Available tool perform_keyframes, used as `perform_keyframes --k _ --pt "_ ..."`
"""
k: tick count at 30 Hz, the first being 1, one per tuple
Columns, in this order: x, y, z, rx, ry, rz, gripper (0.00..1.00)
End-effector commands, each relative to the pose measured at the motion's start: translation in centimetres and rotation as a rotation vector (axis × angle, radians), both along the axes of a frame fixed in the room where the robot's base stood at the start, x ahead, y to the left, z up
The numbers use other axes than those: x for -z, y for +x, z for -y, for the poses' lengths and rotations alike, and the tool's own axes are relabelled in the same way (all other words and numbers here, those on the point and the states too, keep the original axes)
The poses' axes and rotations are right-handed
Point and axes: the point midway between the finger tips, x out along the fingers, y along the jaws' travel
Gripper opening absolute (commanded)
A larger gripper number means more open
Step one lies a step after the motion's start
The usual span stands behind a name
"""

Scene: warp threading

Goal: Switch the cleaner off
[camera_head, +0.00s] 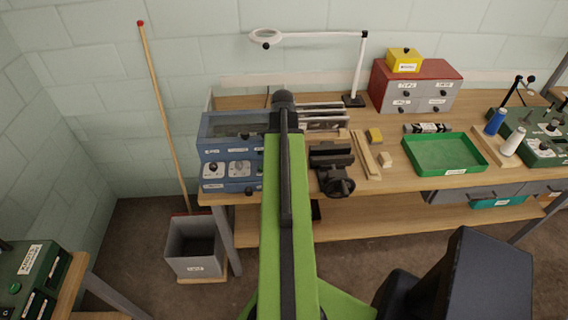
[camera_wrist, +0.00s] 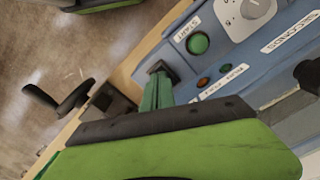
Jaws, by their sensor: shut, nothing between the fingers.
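The cleaner is probably the blue machine (camera_head: 210,152) at the left end of the bench, with a clear lid and dials on its front. In the wrist view its blue panel (camera_wrist: 270,62) carries a green button (camera_wrist: 198,43), a white dial (camera_wrist: 244,16), and small orange and green lamps. A dark knob (camera_wrist: 307,74) shows at the right edge. My gripper (camera_wrist: 159,72) is shut and empty, just beside the panel near the bench edge; I cannot tell if it touches. In the head view my green arm hides the gripper and part of the machine.
A black vise (camera_head: 332,166) with a crank stands right of my arm. A green tray (camera_head: 409,167), a red drawer box (camera_head: 380,88) and a white lamp (camera_head: 358,70) are farther right. A grey bin (camera_head: 195,246) stands on the floor at left.

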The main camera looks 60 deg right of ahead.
Motion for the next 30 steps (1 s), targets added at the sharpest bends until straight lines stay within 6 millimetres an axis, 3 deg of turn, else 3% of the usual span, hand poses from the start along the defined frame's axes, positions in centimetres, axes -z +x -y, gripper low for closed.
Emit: perform_keyframes --k 30 --pt "0.63 0.04 -0.02 -0.001 0.000 0.000 0.00"
